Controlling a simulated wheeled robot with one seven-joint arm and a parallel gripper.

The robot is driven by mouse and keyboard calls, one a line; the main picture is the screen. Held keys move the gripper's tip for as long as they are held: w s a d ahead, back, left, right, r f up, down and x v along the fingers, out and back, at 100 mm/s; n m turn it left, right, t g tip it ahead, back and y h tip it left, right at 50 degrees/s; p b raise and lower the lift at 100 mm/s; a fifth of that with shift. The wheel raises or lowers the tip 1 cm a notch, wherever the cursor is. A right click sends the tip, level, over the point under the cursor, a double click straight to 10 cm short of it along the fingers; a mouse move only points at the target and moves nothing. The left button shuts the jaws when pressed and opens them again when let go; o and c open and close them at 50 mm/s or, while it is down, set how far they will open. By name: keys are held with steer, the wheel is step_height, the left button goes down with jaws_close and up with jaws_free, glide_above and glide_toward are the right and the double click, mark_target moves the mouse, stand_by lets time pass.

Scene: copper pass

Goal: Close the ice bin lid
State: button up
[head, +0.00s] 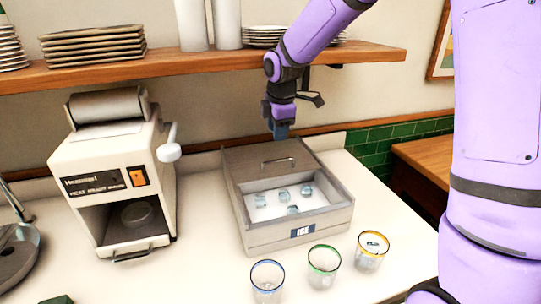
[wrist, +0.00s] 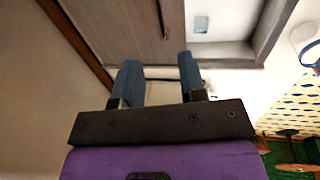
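The ice bin (head: 271,240) is a grey box with an "ICE" label on its front. Its brown-grey lid (head: 250,161) covers the back part and has a metal bar handle (head: 278,161). The front part is uncovered and shows several ice cubes (head: 284,195). In the wrist view the lid (wrist: 115,22) fills the upper left, with the handle (wrist: 162,18) near the top edge. My gripper (head: 279,133) is at the lid's back edge in the head view. Its two blue fingers (wrist: 160,68) are apart with nothing seen between them; contact with the lid cannot be told.
Glasses with blue (head: 267,282), green (head: 323,267) and yellow (head: 372,250) rims stand in front of the bin. A white machine (head: 115,185) stands to the left. A wooden shelf (head: 200,67) with plates runs above, close to my arm.

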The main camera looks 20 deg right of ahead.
mark_target(275, 161)
steer(key=f, duration=0.3)
steer(key=w+f, duration=0.1)
steer(key=f, duration=0.2)
steer(key=w+f, duration=0.1)
steer(key=f, duration=0.3)
jaws_close()
